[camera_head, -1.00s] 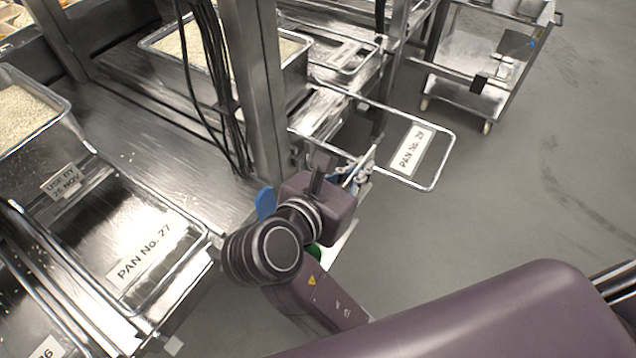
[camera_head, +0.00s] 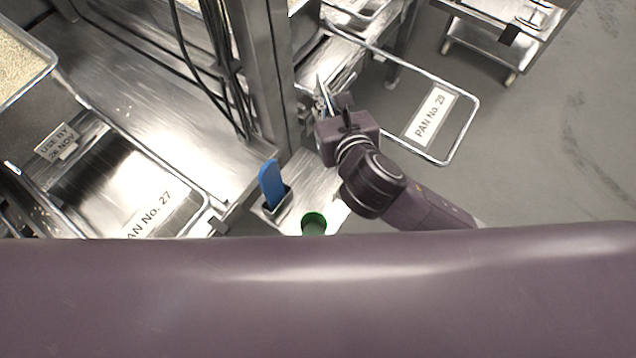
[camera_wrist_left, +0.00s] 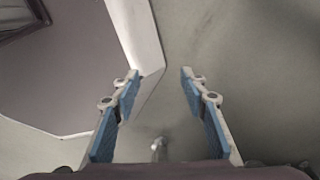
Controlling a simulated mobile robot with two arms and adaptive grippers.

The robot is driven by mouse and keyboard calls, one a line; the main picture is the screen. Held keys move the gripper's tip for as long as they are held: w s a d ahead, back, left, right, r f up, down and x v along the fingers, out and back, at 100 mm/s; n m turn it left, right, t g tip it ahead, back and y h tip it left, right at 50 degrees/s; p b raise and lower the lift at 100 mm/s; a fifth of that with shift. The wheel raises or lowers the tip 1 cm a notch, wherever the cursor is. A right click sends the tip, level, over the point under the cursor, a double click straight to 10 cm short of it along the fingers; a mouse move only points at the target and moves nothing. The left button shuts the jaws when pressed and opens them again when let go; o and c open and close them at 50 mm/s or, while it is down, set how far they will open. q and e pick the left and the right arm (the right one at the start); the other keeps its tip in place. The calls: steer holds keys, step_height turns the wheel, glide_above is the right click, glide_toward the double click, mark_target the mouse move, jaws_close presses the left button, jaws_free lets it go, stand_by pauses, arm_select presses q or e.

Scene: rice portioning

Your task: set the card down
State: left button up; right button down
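A white card reading "USE BY 26 NOV" (camera_head: 57,141) rests at the far end of the pan labelled "PAN No. 27" (camera_head: 205,204) in the head view. My right gripper (camera_head: 324,92) is beside the steel post, left of the frame labelled "PAN No. 29" (camera_head: 403,156). Its fingers are small and partly hidden by its own body. A thin pale edge shows there, but I cannot tell whether it is a card or a finger. My left gripper (camera_wrist_left: 160,100) is open and empty in the left wrist view, with blue pads apart.
A blue-handled tool (camera_head: 270,186) stands in a small holder, near a green round object (camera_head: 314,224). A steel post (camera_head: 262,70) with black cables rises behind them. A steel trolley (camera_head: 480,50) stands at the back right. Grey floor is open at the right.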

arm_select(q)
steer(key=w+r, duration=0.1)
steer(key=w, duration=0.4)
arm_select(e)
steer(key=s+a+f+n+g+y, duration=0.1)
steer(key=s+a+f+n+y, duration=0.1)
steer(key=s+f+n+y, duration=0.3)
steer(key=m+h, duration=0.1)
steer(key=m, duration=0.1)
glide_above(317, 185)
step_height(317, 185, down, 7)
arm_select(q)
step_height(317, 185, down, 6)
steer(key=s+b, duration=0.1)
steer(key=b, duration=0.5)
steer(key=shift+s+f, duration=0.25)
steer(key=shift+s, duration=0.05)
arm_select(e)
steer(key=shift+g, duration=0.3)
steer(key=shift+f, duration=7.15)
steer(key=shift+f, duration=0.2)
arm_select(q)
steer(key=shift+s+f, duration=0.1)
steer(key=shift+f, duration=0.05)
arm_select(e)
steer(key=c, duration=2.2)
jaws_free()
steer(key=shift+o, duration=0.2)
steer(key=shift+r, duration=0.1)
